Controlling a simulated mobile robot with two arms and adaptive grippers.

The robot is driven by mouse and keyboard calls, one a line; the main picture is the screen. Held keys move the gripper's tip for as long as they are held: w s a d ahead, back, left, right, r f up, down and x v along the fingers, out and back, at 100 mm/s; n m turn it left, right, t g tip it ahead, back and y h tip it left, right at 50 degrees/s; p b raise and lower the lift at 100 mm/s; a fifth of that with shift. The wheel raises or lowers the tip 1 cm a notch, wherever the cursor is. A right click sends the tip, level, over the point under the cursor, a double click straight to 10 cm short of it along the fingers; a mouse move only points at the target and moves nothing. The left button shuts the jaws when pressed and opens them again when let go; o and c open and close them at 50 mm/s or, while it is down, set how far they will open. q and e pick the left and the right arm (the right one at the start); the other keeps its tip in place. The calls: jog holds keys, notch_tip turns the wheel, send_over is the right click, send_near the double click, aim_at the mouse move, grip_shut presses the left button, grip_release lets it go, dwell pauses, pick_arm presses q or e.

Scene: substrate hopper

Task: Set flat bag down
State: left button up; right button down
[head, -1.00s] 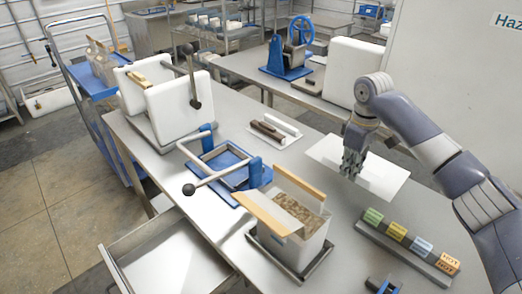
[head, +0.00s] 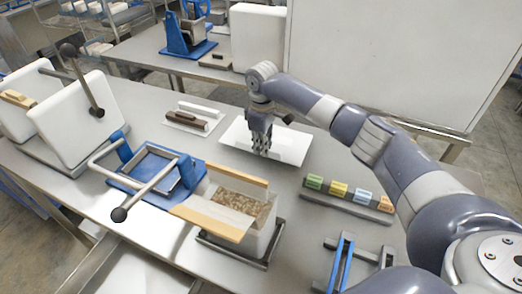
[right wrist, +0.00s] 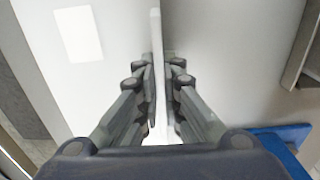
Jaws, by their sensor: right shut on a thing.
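My right gripper (head: 260,150) points down over a white rectangular sheet or plate (head: 293,146) on the steel table. In the right wrist view its fingers (right wrist: 160,95) are closed on a thin, pale, upright edge (right wrist: 156,32), which I take to be the flat bag. In the head view the bag hardly stands out against the white surface, and the fingers hide part of it. I cannot tell whether its lower edge touches the surface. My left gripper is not in view.
An open box of brown substrate (head: 243,203) stands left of the bag, beside a blue-framed press (head: 150,175). A rack of coloured blocks (head: 345,203) is to the right, with a blue-and-grey fixture (head: 342,262) nearer. A white slab holds a brown tool (head: 195,117) behind.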

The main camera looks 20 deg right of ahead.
notch_tip(320, 180, down, 2)
jog(key=shift+f, duration=0.25)
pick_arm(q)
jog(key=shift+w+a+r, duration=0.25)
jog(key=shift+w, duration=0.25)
pick_arm(e)
jog(key=c, duration=1.8)
grip_release()
jog(key=shift+f, duration=0.1)
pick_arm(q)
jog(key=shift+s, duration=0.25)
pick_arm(e)
jog(key=shift+o, duration=0.2)
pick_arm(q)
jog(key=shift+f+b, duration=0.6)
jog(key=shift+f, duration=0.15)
pick_arm(e)
notch_tip(320, 180, up, 12)
